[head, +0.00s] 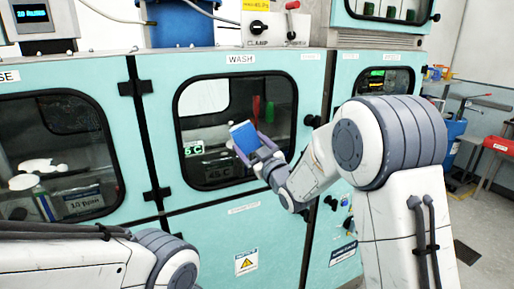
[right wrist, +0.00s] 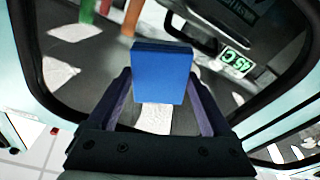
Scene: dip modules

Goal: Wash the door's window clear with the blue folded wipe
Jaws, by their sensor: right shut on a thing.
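The blue folded wipe (head: 243,138) is held in my right gripper (head: 258,143), in front of the window (head: 200,150) of the teal WASH door (head: 240,80). In the right wrist view the wipe (right wrist: 163,78) stands between the two purple fingers of the gripper (right wrist: 160,95). The window fills much of that view behind it. I cannot tell whether the wipe touches the glass. Pale patches show on or behind the window; I cannot tell whether they are dirt or reflections. My left arm lies low at the left of the head view, its gripper out of frame.
Another door with a dark window (head: 55,155) is at the left, with black hinges between. A red stool (head: 498,145) and blue container (head: 452,135) stand farther right.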

